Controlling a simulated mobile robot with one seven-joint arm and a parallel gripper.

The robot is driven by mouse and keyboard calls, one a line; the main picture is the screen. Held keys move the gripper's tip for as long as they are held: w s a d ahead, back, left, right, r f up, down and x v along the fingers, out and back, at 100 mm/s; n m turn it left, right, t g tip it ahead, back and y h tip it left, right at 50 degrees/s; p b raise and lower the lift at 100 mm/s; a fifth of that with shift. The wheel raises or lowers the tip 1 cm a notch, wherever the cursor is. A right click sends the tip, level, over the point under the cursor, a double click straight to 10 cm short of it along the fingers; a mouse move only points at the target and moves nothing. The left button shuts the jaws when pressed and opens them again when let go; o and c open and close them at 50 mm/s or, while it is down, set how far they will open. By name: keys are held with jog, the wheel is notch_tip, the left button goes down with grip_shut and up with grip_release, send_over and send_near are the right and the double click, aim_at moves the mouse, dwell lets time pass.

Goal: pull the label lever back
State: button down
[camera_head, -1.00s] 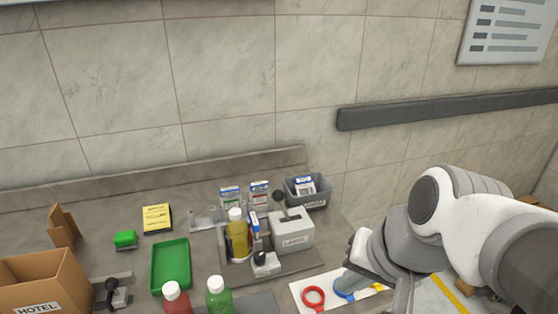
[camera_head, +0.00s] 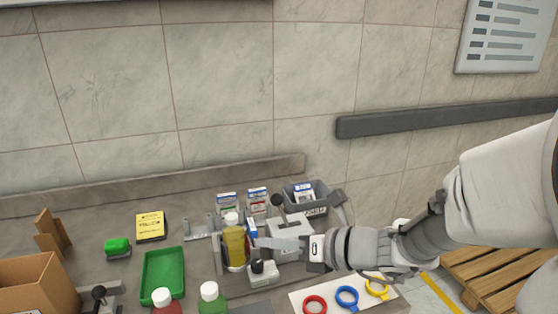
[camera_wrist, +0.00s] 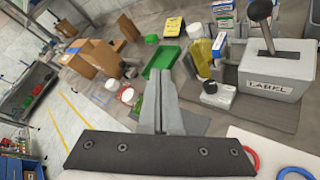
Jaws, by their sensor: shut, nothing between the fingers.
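The grey label box (camera_head: 299,228), marked LABEL in the wrist view (camera_wrist: 280,92), stands on the bench. Its lever rises from the top and ends in a black knob (camera_head: 277,200); the lever also shows in the wrist view (camera_wrist: 264,30), upright or slightly tilted. My gripper (camera_head: 258,243) is shut and empty, its fingers pointing left across the front of the label box in the head view. In the wrist view the closed fingers (camera_wrist: 160,78) are left of the box and lever, apart from the lever. The fingers hide part of the box in the head view.
A yellow-filled bottle (camera_head: 234,245) stands left of the box, with a small black-knobbed block (camera_head: 262,270) in front. A grey bin (camera_head: 311,199) is behind. A green tray (camera_head: 163,276) lies left. Red, blue and yellow rings (camera_head: 346,296) lie in front.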

jog(key=w+d+f+m+t+h+b, duration=0.1)
jog(key=w+d+f+m+t, duration=0.2)
jog(key=w+m, duration=0.3)
jog(key=m+t, duration=0.1)
jog(key=m, duration=0.3)
jog(key=shift+w+d+f, duration=0.3)
jog(key=shift+w+d, duration=0.05)
jog(key=shift+d, duration=0.05)
jog(key=w+a, duration=0.1)
jog(key=w, duration=0.2)
jog(key=w+a+b, duration=0.1)
jog(key=w, duration=0.1)
jog(key=w+a, duration=0.2)
jog(key=w, duration=0.1)
jog(key=shift+w+f, duration=0.25)
jog(key=shift+w, duration=0.05)
jog(key=shift+d+r, duration=0.1)
jog(key=shift+d, duration=0.05)
